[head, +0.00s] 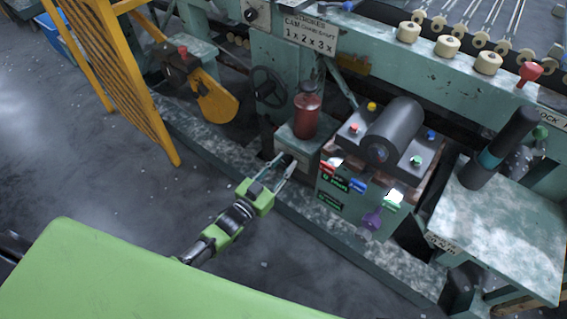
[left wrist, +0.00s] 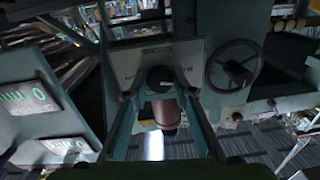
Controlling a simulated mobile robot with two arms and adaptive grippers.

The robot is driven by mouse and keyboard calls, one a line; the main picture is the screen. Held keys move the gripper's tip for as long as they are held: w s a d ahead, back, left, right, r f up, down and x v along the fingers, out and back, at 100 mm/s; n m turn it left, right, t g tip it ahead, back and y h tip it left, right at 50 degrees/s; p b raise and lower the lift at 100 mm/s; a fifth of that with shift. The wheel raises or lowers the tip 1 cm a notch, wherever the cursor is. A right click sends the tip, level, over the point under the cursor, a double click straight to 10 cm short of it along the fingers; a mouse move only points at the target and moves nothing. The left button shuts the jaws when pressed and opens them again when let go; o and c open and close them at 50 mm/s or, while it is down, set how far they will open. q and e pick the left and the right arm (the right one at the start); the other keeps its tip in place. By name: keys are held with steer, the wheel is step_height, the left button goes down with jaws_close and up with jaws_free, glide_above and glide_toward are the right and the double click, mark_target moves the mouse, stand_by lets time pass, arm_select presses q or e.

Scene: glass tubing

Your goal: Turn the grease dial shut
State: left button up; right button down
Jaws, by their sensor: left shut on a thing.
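The grease dial is a dark round knob (left wrist: 160,78) on the front of a small green box (head: 303,148), below a red-brown canister (head: 306,112). In the head view my left gripper (head: 281,165), green with slim fingers, reaches up to this box, and its fingertips hide most of the dial. In the left wrist view the two fingers stand on either side of the knob, shut on it. The canister also shows in the left wrist view (left wrist: 168,115). I cannot read the dial's setting. My right gripper is not in view.
A black handwheel (head: 268,87) is left of the canister. A control box with coloured switches (head: 345,187) stands close to the right of the gripper. A yellow slatted frame (head: 122,75) is at the upper left. Open floor lies at the left.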

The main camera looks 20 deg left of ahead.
arm_select(q)
steer(key=shift+f+n, duration=0.1)
steer(key=shift+n, duration=1.1)
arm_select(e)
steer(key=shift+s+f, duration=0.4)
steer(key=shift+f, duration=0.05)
arm_select(q)
steer(key=o, duration=1.1)
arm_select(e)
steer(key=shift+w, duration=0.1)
